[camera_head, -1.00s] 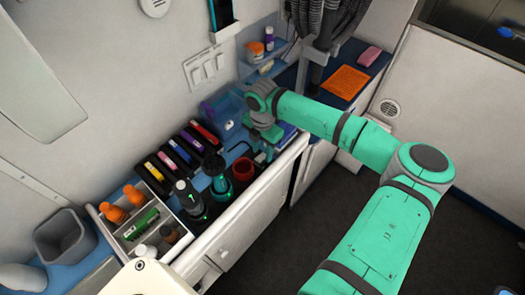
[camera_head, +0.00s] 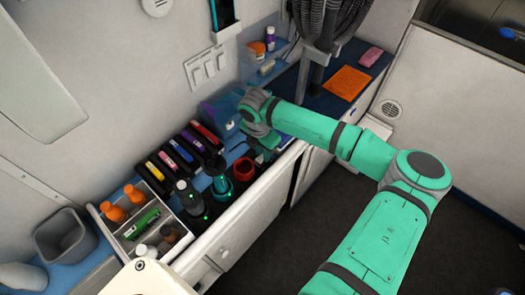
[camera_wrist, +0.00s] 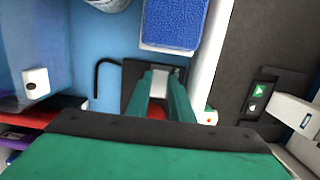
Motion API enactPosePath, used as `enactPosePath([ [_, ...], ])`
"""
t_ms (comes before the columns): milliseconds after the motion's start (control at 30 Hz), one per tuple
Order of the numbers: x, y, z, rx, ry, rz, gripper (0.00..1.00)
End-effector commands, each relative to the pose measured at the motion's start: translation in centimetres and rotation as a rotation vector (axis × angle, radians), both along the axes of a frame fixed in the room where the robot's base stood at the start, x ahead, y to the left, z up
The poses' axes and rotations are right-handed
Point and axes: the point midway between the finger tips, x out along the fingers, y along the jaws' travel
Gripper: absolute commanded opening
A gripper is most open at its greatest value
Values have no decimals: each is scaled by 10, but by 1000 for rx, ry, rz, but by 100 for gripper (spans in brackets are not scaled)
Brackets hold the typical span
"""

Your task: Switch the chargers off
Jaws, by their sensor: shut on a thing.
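Dark chargers with lit green lights (camera_head: 198,211) stand on the blue counter, holding a black-and-grey clipper (camera_head: 186,190) and a teal one (camera_head: 219,182). My gripper (camera_wrist: 162,78) is down at the counter, right of the red cup (camera_head: 243,168) in the head view. In the wrist view its teal fingers are shut on a small pale piece over a black box (camera_wrist: 132,80) with a bent black cable (camera_wrist: 98,72). A bit of red (camera_wrist: 155,113) shows between the fingers; I cannot tell what it is. My arm hides the box in the head view.
A blue towel (camera_wrist: 173,22) lies just beyond the fingers. The white counter edge (camera_wrist: 210,65) runs close on the right. A white tray of bottles (camera_head: 137,228) and a row of coloured packs (camera_head: 181,152) stand on the left. The dark floor at right is clear.

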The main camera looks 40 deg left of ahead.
Motion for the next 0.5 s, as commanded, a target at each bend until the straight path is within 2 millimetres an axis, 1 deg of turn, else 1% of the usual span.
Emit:
enactPosePath([
  [100, -6, 0, -1, -10, -78, 4, 0],
  [300, -9, 2, -1, -21, -182, 6, 0],
  [500, -11, 2, -1, -22, -208, 5, 0],
])
